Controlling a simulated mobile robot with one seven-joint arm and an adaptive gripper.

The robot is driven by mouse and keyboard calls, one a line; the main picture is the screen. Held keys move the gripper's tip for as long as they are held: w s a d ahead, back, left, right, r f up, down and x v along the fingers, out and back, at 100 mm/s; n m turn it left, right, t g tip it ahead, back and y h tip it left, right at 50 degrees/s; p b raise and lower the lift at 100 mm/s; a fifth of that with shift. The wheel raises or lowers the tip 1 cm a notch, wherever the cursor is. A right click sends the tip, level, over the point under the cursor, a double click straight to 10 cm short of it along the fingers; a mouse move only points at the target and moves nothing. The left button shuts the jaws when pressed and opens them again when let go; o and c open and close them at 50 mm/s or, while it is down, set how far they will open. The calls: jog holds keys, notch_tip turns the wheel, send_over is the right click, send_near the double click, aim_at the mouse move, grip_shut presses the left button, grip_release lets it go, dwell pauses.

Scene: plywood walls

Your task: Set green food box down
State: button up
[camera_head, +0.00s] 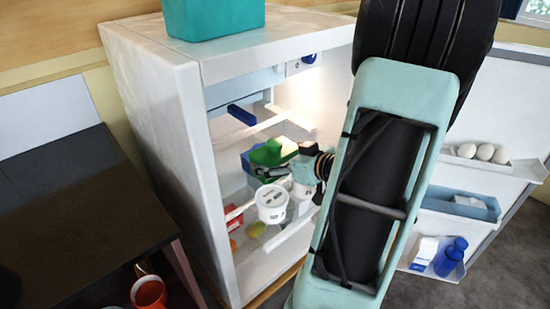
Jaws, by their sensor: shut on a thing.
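A green food box (273,151) is inside the open white fridge, at the height of an inner shelf. My gripper (270,170) reaches into the fridge from the right and is shut on the green food box. The fingers are small in the picture and partly merge with the box's lower edge. I cannot tell whether the underside of the box touches a shelf. My arm hides part of the fridge's right side.
White round containers (271,204) sit close below my gripper. Red packaging (234,217) and round produce (255,229) are lower in the fridge. A dark counter (75,210) stands left, with an orange mug (149,292) below.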

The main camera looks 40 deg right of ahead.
jog(key=o, duration=1.9)
jog(key=shift+f, duration=0.15)
jog(key=shift+r, duration=0.2)
jog(key=shift+s+d+r, duration=0.1)
jog(key=shift+s+r, duration=0.1)
jog(key=shift+s, duration=0.15)
jog(key=p+v, duration=0.2)
jog(key=v, duration=0.9)
jog(key=shift+s+p, duration=0.15)
jog(key=shift+p, duration=0.15)
